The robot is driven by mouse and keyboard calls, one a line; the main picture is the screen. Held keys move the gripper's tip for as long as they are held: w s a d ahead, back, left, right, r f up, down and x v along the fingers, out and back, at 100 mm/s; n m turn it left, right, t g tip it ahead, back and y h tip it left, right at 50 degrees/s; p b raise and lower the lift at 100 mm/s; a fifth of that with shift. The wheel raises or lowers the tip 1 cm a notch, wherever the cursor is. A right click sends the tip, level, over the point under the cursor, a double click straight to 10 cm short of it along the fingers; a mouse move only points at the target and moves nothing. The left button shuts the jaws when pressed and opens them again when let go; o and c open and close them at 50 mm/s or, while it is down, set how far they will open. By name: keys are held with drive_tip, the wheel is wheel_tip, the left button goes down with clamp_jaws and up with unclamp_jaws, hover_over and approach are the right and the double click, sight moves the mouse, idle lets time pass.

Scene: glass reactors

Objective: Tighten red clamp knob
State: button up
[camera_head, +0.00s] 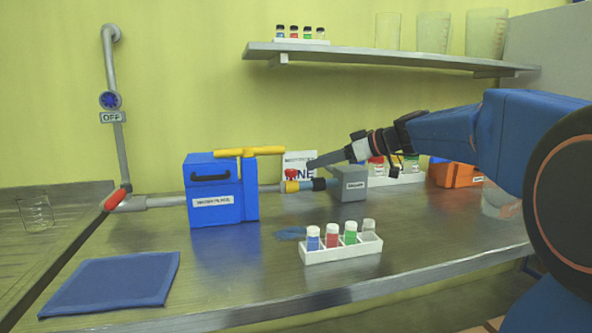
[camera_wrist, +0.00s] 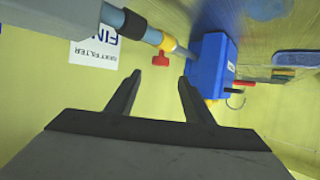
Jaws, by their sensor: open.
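The red clamp knob (camera_head: 292,174) sits on top of a yellow clamp (camera_head: 293,187) on the grey pipe, right of the blue box (camera_head: 220,192). In the wrist view the red knob (camera_wrist: 161,60) stands off the pipe, ahead of and between the two finger lines. My gripper (camera_head: 318,162) is at the right of the knob in the head view, close to it. In the wrist view my gripper (camera_wrist: 160,82) is open, with nothing between its fingers. The knob lies just beyond the fingertips, and I see no contact.
A yellow lever (camera_head: 250,152) tops the blue box. A grey box (camera_head: 349,184) joins the pipe's right end. A white sign (camera_head: 300,160) stands behind the knob. A white rack (camera_head: 341,249) with capped vials stands in front. A blue mat (camera_head: 112,282) lies at left.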

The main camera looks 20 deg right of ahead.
sight(292, 170)
drive_tip(key=x, duration=0.9)
drive_tip(key=shift+c, duration=0.2)
drive_tip(key=c, duration=1)
